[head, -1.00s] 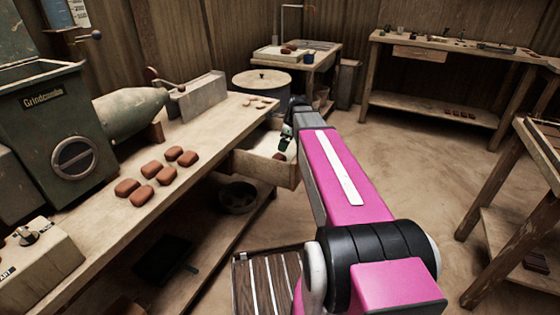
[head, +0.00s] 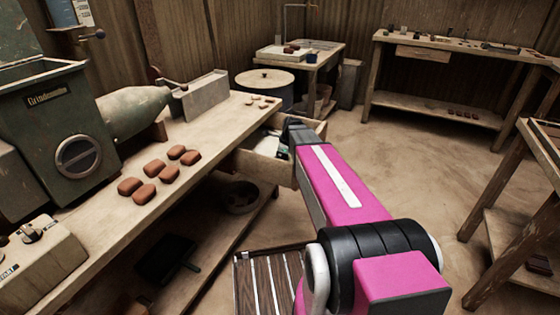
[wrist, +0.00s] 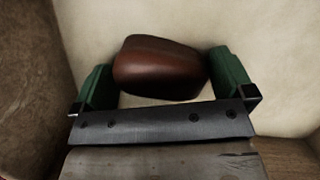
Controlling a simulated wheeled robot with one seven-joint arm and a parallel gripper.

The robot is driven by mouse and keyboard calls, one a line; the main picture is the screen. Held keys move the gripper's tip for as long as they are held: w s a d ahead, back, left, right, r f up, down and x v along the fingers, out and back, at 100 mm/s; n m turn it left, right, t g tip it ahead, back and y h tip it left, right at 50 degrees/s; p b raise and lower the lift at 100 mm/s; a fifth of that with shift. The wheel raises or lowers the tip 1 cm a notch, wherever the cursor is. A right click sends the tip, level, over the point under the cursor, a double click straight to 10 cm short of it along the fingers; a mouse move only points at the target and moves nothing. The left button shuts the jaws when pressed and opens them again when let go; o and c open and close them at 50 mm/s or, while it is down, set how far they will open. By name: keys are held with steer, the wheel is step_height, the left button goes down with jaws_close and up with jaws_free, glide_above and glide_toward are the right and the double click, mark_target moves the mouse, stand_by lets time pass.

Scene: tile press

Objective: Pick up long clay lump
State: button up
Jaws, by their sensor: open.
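A long reddish-brown clay lump (wrist: 160,68) lies on the pale floor of the open drawer, seen in the wrist view. My gripper (wrist: 163,84) is open over it, with one green finger near each end of the lump. The right finger is very close to the lump's end; I cannot tell if it touches. A small gap shows at the left finger. In the head view my arm reaches into the drawer (head: 245,164), and the lump is hidden behind it.
Drawer walls stand close around my gripper. The workbench (head: 110,215) beside it holds several clay lumps (head: 154,168), a green grinder machine (head: 60,130) and a metal box (head: 200,97). A round-topped barrel (head: 263,82) stands behind the drawer. Open floor lies to the right.

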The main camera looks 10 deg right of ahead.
steer(key=c, duration=0.8)
steer(key=shift+r, duration=0.2)
